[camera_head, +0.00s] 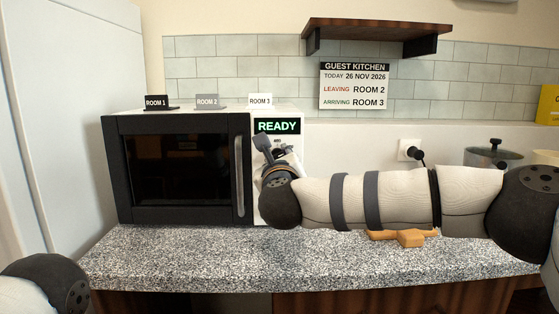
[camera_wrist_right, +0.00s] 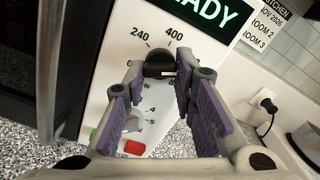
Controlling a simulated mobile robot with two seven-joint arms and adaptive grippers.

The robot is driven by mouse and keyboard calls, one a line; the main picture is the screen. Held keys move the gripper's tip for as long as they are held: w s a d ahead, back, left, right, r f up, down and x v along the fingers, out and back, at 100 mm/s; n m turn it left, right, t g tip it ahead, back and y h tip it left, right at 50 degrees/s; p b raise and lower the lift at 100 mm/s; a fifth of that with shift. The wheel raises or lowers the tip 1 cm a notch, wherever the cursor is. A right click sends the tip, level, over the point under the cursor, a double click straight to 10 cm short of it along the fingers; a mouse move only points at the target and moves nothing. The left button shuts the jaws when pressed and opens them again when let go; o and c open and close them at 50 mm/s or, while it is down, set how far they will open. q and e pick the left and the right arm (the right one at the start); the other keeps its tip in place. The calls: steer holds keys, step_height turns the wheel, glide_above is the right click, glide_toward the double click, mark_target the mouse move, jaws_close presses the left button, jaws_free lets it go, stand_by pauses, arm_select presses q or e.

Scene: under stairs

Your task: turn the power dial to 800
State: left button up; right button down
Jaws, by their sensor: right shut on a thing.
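The white and black microwave (camera_head: 180,166) stands on the counter with its door shut and its display (camera_head: 278,126) reading READY. In the right wrist view the black power dial (camera_wrist_right: 160,62) sits below the display (camera_wrist_right: 208,12), with 240 and 400 printed above it. Other numbers are partly hidden, and I cannot tell which one the dial points to. My right gripper (camera_wrist_right: 161,76) is shut on the dial, a fingertip at each side. In the head view this gripper (camera_head: 277,155) is at the control panel, and my arm hides the dial. My left gripper is out of view.
Below the dial are a pale lower knob (camera_wrist_right: 133,122) and a red button (camera_wrist_right: 134,147). ROOM signs (camera_head: 207,101) stand on the microwave. A wooden object (camera_head: 405,237) lies on the counter (camera_head: 200,255) under my right arm. A pot (camera_head: 490,157) stands at right.

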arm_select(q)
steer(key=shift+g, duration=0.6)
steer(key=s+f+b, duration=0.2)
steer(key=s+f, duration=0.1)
arm_select(e)
steer(key=m, duration=1.1)
steer(key=shift+a+r, duration=0.15)
steer(key=shift+r, duration=0.05)
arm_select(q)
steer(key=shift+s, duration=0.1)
arm_select(e)
steer(key=shift+r, duration=0.1)
steer(key=c, duration=1.5)
jaws_free()
steer(key=shift+c, duration=0.2)
steer(key=shift+o, duration=1.1)
